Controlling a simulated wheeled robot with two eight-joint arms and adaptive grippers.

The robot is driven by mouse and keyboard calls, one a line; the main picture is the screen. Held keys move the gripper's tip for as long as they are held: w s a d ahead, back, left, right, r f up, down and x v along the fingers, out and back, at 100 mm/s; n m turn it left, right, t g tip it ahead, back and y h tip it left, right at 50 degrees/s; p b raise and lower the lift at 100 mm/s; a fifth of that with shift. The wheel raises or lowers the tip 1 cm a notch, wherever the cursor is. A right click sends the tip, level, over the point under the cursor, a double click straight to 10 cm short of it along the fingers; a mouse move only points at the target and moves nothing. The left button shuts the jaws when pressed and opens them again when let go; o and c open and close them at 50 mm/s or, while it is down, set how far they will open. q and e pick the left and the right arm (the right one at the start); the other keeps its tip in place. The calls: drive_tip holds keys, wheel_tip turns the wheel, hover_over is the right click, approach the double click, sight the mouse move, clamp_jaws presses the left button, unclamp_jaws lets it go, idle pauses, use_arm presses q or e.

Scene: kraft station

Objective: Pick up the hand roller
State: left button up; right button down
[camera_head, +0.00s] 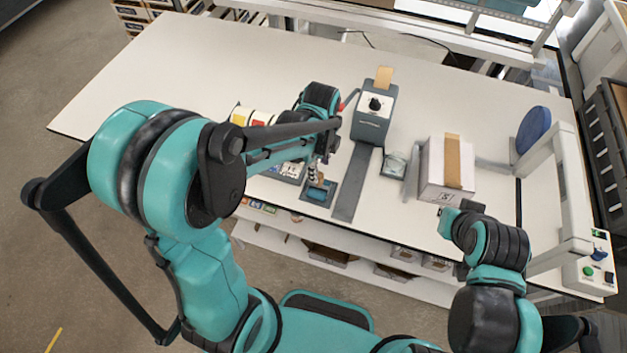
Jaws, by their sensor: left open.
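The hand roller (317,194) appears as a small blue cylinder on a dark pad (329,199) near the front edge of the white table. My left gripper (321,160) is open, pointing down just above and behind the roller. The gripper and forearm hide part of that area, and I cannot tell whether the fingers touch the roller's handle. My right gripper (452,214) is at the table's front right, far from the roller. Its fingers are too small and covered to judge.
A grey tape dispenser (374,112) stands behind a dark strip (357,184) right of the roller. A taped white box (446,168) and a white frame with a blue disc (533,130) stand further right. Label rolls (251,116) sit behind my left forearm. The table's left is clear.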

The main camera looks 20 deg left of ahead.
sight(319, 183)
use_arm(q)
wheel_tip(319, 183, down, 6)
drive_tip(key=shift+f+b, duration=0.1)
drive_tip(key=shift+b, duration=0.4)
clamp_jaws()
